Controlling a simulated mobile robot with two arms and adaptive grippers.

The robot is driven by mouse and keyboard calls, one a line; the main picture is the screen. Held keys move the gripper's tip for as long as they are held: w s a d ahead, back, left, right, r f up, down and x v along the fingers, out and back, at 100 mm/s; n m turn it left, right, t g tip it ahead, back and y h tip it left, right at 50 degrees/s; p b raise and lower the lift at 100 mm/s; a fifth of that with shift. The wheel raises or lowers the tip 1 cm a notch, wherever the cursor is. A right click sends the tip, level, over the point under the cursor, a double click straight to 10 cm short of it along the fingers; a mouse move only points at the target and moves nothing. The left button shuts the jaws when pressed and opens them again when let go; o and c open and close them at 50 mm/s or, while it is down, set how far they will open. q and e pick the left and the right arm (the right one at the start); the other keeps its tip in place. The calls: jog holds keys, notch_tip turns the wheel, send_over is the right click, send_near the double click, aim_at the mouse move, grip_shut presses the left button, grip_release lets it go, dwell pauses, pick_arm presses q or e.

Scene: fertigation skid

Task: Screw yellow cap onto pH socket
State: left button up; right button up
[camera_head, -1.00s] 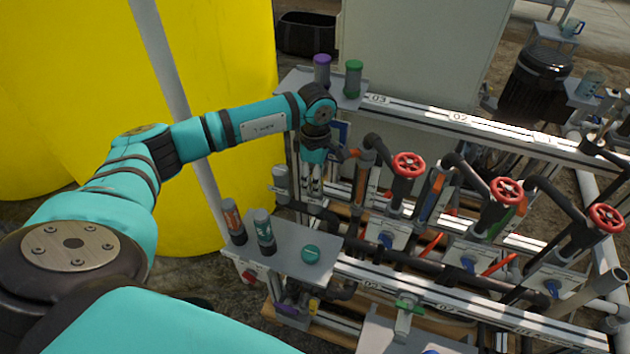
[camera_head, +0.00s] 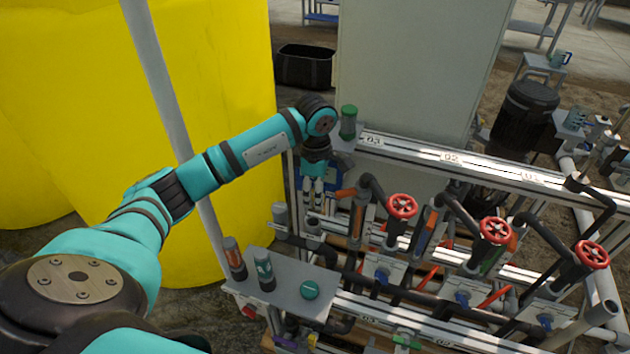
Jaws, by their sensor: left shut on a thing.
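My left gripper (camera_head: 313,189) points down in the camera_head view, over the left end of the pipe rack. Its fingers are closed together on something too small to make out; I see no yellow cap between them. Two grey upright cylinders (camera_head: 280,213) stand just below and to the left of the gripper and close under it (camera_head: 312,226). I cannot tell which socket is the pH one. My right gripper is not in view.
A grey shelf (camera_head: 285,300) in front holds an orange-marked bottle (camera_head: 233,258), a teal-marked bottle (camera_head: 264,272) and a round green lid (camera_head: 310,290). A green-capped bottle (camera_head: 348,122) stands behind my wrist. Red handwheels (camera_head: 402,206) and pipes fill the right. A yellow tank (camera_head: 70,110) stands left.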

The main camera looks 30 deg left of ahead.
pick_arm(q)
jog(key=shift+s+f, duration=0.2)
jog(key=shift+a+f+n, duration=0.15)
jog(key=shift+f+n, duration=0.15)
jog(key=shift+f, duration=0.1)
jog(key=shift+f+b, duration=1.1)
jog(key=shift+f, duration=0.8)
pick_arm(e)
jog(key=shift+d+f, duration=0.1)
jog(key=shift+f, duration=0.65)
pick_arm(q)
jog(key=shift+f, duration=0.1)
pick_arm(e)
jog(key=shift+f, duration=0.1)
pick_arm(q)
jog(key=shift+f+b, duration=0.4)
jog(key=shift+b, duration=0.05)
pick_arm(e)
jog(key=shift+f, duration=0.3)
pick_arm(q)
jog(key=shift+f+b, duration=0.5)
jog(key=shift+b, duration=0.05)
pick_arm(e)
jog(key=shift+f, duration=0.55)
pick_arm(q)
jog(key=shift+f, duration=0.3)
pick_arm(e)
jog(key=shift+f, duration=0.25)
